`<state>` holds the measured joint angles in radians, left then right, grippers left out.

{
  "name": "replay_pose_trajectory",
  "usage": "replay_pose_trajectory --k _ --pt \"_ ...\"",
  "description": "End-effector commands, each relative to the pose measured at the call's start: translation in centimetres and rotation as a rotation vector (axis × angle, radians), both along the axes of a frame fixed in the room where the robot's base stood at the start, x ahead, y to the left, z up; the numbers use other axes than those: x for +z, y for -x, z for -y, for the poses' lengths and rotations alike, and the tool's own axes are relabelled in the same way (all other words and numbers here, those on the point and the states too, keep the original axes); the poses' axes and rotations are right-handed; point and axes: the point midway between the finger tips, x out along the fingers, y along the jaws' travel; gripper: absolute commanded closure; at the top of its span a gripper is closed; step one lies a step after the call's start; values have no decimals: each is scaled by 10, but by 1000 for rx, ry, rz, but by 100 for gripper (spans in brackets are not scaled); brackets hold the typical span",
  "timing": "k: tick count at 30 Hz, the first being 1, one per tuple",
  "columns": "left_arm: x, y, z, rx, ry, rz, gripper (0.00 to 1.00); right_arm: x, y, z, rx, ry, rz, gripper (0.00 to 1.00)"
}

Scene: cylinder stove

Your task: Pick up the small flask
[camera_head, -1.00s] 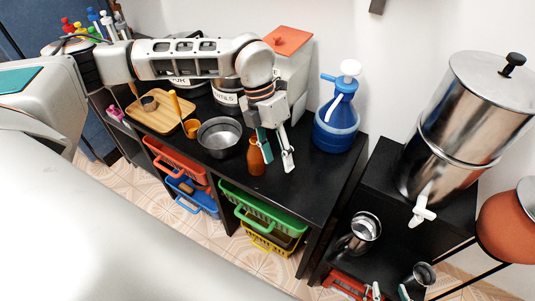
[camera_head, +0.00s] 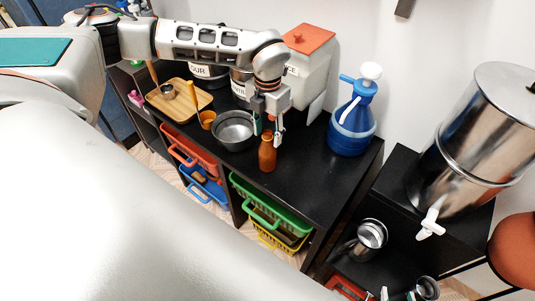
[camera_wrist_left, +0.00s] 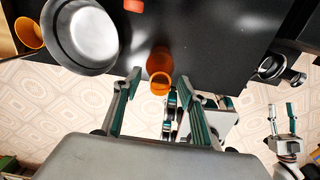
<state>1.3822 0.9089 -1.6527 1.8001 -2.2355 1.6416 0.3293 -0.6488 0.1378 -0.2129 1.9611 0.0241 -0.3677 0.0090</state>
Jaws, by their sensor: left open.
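The small flask (camera_head: 267,155) is an orange-brown bottle with a narrow neck, upright on the black counter near its front edge. My left gripper (camera_head: 268,132) is open, just behind and above the flask in the head view. In the left wrist view the flask (camera_wrist_left: 159,66) shows between and beyond the open fingers of my left gripper (camera_wrist_left: 155,88). No contact shows. My right gripper (camera_wrist_left: 282,108) appears at the right of the left wrist view, with its fingers apart and nothing between them.
A metal bowl (camera_head: 233,130) stands left of the flask. An orange cup (camera_head: 208,120) and a wooden board (camera_head: 176,105) lie further left. A blue jug (camera_head: 352,125) stands to the right. The counter between flask and jug is clear. Baskets (camera_head: 268,214) sit below.

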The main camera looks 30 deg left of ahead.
Motion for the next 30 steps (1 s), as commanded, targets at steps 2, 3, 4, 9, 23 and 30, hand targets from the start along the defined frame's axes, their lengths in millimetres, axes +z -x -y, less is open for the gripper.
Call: replay_pose_trajectory --k 2,3,4,9,23,30 --pt "-6 0 0 -1 1 0 58 0 0 0 0 0 0 60" --pt "-7 0 0 -2 1 0 58 0 0 0 0 0 0 60" --pt "-7 0 1 -2 1 0 58 0 0 0 0 0 0 60" --pt "-7 0 1 -2 1 1 58 0 0 0 0 0 0 60" --pt "-7 0 1 -1 1 1 100 0 0 1 1 1 0 60" --pt "5 -1 0 0 1 3 100 0 0 1 1 2 0 60"
